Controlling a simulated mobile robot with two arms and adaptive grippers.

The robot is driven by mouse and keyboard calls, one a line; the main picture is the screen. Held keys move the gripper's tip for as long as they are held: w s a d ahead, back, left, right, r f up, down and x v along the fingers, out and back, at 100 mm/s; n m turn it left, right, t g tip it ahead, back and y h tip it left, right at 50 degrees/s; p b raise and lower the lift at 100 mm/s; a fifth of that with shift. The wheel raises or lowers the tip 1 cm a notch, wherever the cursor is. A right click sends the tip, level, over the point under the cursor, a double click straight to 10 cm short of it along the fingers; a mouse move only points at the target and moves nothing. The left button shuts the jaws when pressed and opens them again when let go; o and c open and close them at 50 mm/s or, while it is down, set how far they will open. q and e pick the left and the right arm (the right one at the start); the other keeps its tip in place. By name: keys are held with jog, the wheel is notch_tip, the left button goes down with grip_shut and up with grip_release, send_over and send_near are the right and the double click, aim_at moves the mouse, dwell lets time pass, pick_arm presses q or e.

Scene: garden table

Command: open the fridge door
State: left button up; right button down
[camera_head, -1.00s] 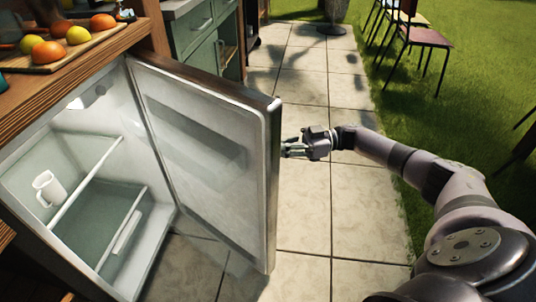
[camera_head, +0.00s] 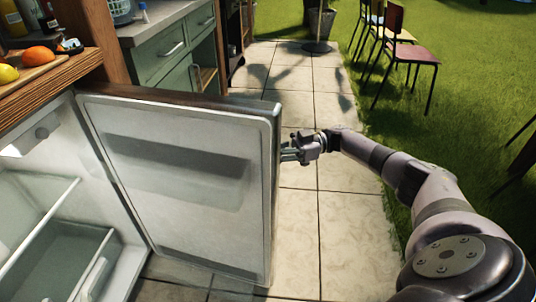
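The fridge door (camera_head: 185,190) stands wide open, its white inner side with shelf bins facing me. The fridge interior (camera_head: 50,235) shows at the lower left, with a glass shelf and a drawer. My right gripper (camera_head: 290,152) is at the outer edge of the door, on its far side. The door edge hides its fingertips, so I cannot tell whether they are shut on the handle. The handle itself is hidden. My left gripper is not in view.
A wooden counter (camera_head: 50,85) above the fridge holds fruit on a board. A green cabinet (camera_head: 175,50) stands behind the door. Chairs (camera_head: 408,52) stand on the grass at right. The paved path (camera_head: 345,230) right of the door is clear.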

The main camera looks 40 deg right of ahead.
jog(key=c, duration=1.7)
grip_release()
jog(key=v, duration=0.7)
jog(key=shift+d, duration=0.2)
